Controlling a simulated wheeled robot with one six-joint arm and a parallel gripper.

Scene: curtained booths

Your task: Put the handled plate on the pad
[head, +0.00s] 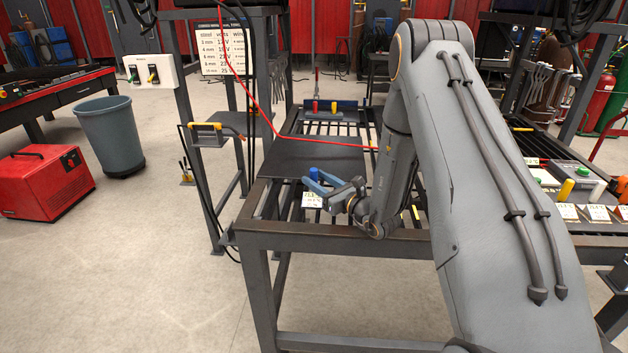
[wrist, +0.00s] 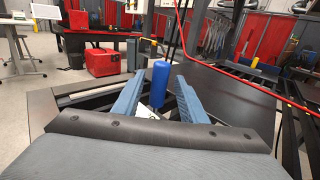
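An upright blue cylindrical handle (head: 313,173) stands near the front of the slatted metal table. It also shows in the wrist view (wrist: 160,84). Its base is hidden, so I cannot tell whether a plate is under it. My gripper (head: 311,180) is open, with its two blue fingers on either side of the handle. In the wrist view, gaps show between the handle and both fingers (wrist: 157,88). A flat dark sheet (head: 310,158) lies on the table just behind; I cannot tell whether it is the pad.
A red cable (head: 300,141) hangs down and crosses the dark sheet. A white printed card (head: 311,200) lies by the gripper. Red, yellow and blue handles (head: 316,108) stand at the table's back. Yellow and green-handled items (head: 566,190) are at right, partly behind my arm.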

